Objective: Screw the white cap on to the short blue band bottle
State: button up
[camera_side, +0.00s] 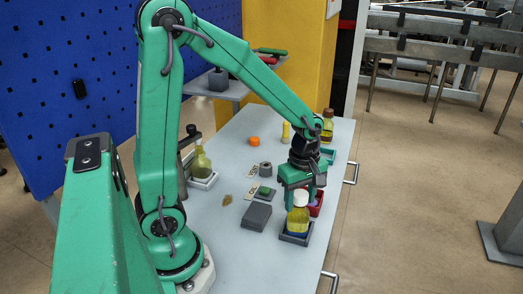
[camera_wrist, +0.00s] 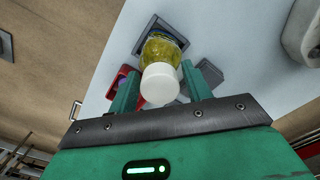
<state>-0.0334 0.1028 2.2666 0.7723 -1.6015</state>
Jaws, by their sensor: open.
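The short bottle (camera_side: 297,222) holds yellow liquid, shows a blue band low down and stands upright in a square dark grey holder (camera_side: 284,238). The white cap (camera_side: 300,198) sits on top of its neck; how tightly it is seated cannot be told. In the wrist view the white cap (camera_wrist: 160,84) hides the neck, with the yellow bottle body (camera_wrist: 164,48) beyond it. My gripper (camera_side: 303,188) is open at cap height. In the wrist view my gripper's fingers (camera_wrist: 160,74) stand on either side of the cap, with a gap at each side.
A red tray (camera_side: 317,205) is close beside the bottle. A grey block (camera_side: 256,216) and a green piece (camera_side: 265,190) lie to its left. An orange cap (camera_side: 254,141) lies farther back. Other bottles stand at the left (camera_side: 201,164) and back (camera_side: 327,128). The table's left middle is mostly clear.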

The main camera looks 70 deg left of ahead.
jog(key=shift+n, duration=0.4)
jog(key=shift+n, duration=0.6)
jog(key=c, duration=0.6)
jog(key=shift+m, duration=0.8)
jog(key=shift+m, duration=0.9)
